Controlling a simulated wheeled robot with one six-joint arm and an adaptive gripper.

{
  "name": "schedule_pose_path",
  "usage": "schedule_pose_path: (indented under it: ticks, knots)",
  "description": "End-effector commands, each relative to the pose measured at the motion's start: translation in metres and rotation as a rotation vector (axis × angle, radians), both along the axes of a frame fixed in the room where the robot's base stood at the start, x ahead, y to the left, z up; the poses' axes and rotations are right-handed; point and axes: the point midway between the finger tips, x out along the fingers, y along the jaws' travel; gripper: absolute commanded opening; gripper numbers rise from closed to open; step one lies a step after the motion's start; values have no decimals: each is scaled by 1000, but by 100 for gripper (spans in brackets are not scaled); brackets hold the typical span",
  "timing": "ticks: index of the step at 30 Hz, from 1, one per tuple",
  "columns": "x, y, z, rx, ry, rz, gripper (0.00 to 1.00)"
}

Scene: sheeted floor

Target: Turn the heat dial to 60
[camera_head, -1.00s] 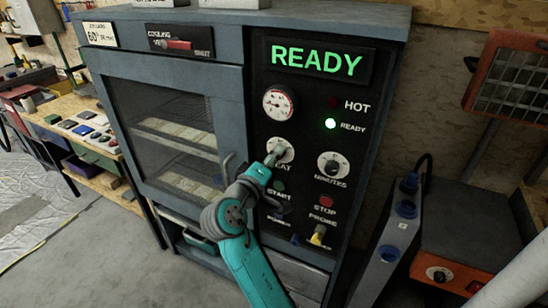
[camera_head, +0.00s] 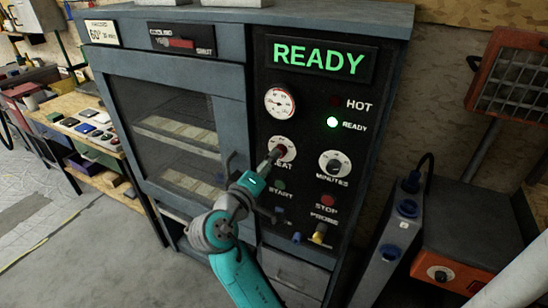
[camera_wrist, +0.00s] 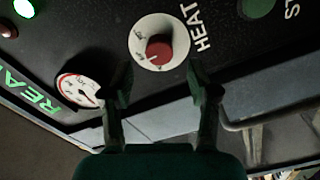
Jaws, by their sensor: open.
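The heat dial (camera_head: 282,149) is a white disc with a dark red knob on the oven's black control panel (camera_head: 330,110). In the wrist view the heat dial (camera_wrist: 160,42) sits just ahead of my fingers, beside the label HEAT. My gripper (camera_wrist: 160,85) is open, with one finger on each side of the line to the red knob. It appears apart from the knob. In the head view my gripper (camera_head: 271,158) is at the dial's lower left and covers part of its edge. The dial's number marks are too small to read.
The minutes dial (camera_head: 334,164) is to the right. A gauge (camera_head: 280,102) is above the heat dial. The display (camera_head: 318,58) reads READY, and the ready lamp (camera_head: 332,122) is lit green. A card (camera_head: 103,32) at upper left shows 60°. The oven door (camera_head: 175,130) is closed.

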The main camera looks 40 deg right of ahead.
Motion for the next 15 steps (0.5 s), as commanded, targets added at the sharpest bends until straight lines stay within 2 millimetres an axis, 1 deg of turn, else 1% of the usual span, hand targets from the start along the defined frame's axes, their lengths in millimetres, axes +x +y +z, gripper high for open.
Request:
schedule_pose_path:
  ticks: [1, 6, 10, 15]
  knots:
    - [-3, 12, 0, 0, 0, 4, 60]
    - [-14, 43, 0, 0, 0, 4, 60]
    - [-21, 61, 0, 0, 1, 4, 60]
    - [-26, 74, 0, 0, 0, 2, 60]
